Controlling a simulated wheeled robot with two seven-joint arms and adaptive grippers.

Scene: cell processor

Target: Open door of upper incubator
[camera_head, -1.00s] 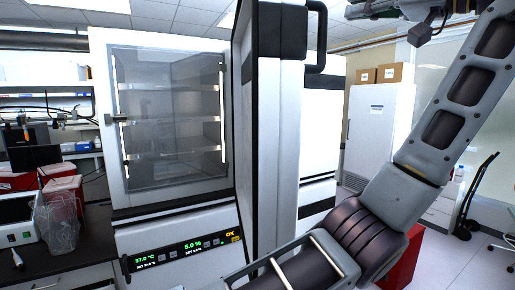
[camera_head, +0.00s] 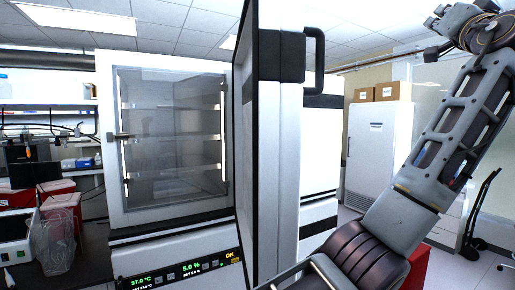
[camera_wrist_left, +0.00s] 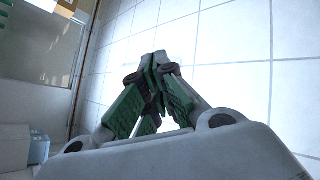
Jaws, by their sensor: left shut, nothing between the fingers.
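The upper incubator (camera_head: 116,190) stands left of centre in the head view, with lit shelves behind a glass inner door (camera_head: 172,130) that looks shut. Its thick outer door (camera_head: 290,150) stands swung open, seen nearly edge-on. A black bar handle (camera_head: 319,48) is at that door's top right. One of my arms rises at the right, apart from the handle in the picture. In the left wrist view my left gripper (camera_wrist_left: 160,62) is shut and empty, its green-padded fingers together. I see no handle at its fingers. My right gripper is not identifiable.
A lit control panel (camera_head: 185,272) is below the glass. A white cabinet (camera_head: 377,150) with cardboard boxes (camera_head: 386,91) on top stands behind the open door. A bench with red containers and a clear bag (camera_head: 58,240) is at the left. A black hand truck (camera_head: 480,215) stands at the far right.

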